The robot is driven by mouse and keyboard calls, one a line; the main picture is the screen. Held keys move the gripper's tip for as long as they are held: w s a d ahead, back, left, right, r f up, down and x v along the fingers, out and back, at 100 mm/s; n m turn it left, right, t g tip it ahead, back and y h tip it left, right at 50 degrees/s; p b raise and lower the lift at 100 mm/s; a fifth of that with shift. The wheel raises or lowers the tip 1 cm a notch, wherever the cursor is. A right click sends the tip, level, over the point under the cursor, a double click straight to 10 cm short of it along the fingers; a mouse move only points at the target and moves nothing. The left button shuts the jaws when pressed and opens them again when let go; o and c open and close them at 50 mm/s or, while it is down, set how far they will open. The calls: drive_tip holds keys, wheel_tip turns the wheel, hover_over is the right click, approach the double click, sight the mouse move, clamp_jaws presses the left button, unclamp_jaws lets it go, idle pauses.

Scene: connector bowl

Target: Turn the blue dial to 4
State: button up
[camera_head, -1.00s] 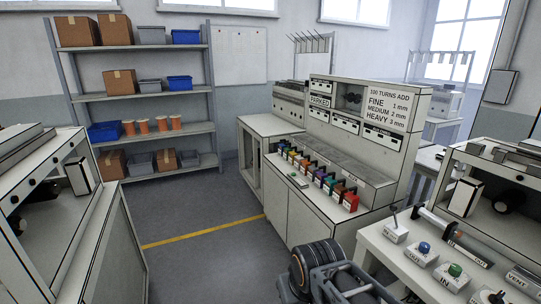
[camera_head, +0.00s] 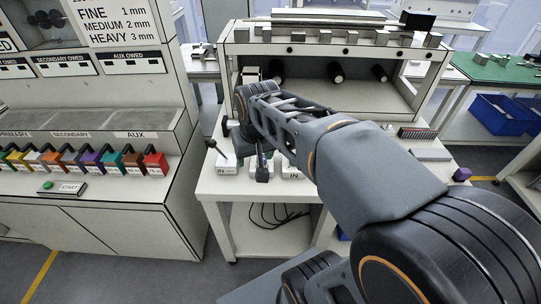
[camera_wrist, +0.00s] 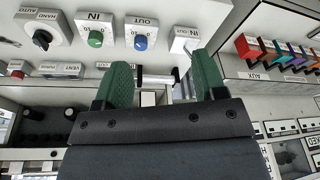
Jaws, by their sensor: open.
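The blue dial (camera_wrist: 141,42) sits on a white box marked OUT, near the top middle of the wrist view. Its pointer and scale are too small to read surely. My gripper (camera_wrist: 163,80) is open, with its two green fingers spread apart and empty. The dial is apart from the fingers, above the gap between them in the picture. In the head view my arm reaches over the bench and my gripper (camera_head: 262,168) points down there. The blue dial is hidden behind my arm in that view.
A green dial (camera_wrist: 96,38) marked IN stands beside the blue one. A black selector knob (camera_wrist: 42,39) is farther left. A white lever box (camera_wrist: 185,40) is close on the right. A dark bar (camera_wrist: 157,79) shows between my fingers. Colored levers (camera_head: 90,160) line the left cabinet.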

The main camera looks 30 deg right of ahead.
drive_tip(key=w+d+f+m+g+b, duration=0.1)
drive_tip(key=w+d+f+m+b, duration=0.15)
drive_tip(key=w+d, duration=0.4)
drive_tip(key=w+d+f+m+g+b, duration=0.2)
drive_tip(key=w+d+f+b, duration=0.15)
drive_tip(key=w, duration=0.55)
drive_tip(key=f, duration=0.4)
drive_tip(key=f+b, duration=0.1)
drive_tip(key=f, duration=0.7)
drive_tip(key=shift+w+a+b, duration=0.15)
drive_tip(key=shift+a+b, duration=0.2)
drive_tip(key=shift+f, duration=1)
drive_tip(key=c, duration=0.8)
drive_tip(key=shift+a, duration=0.1)
drive_tip(key=shift+c, duration=0.6)
drive_tip(key=shift+r+n, duration=0.1)
drive_tip(key=shift+n, duration=0.25)
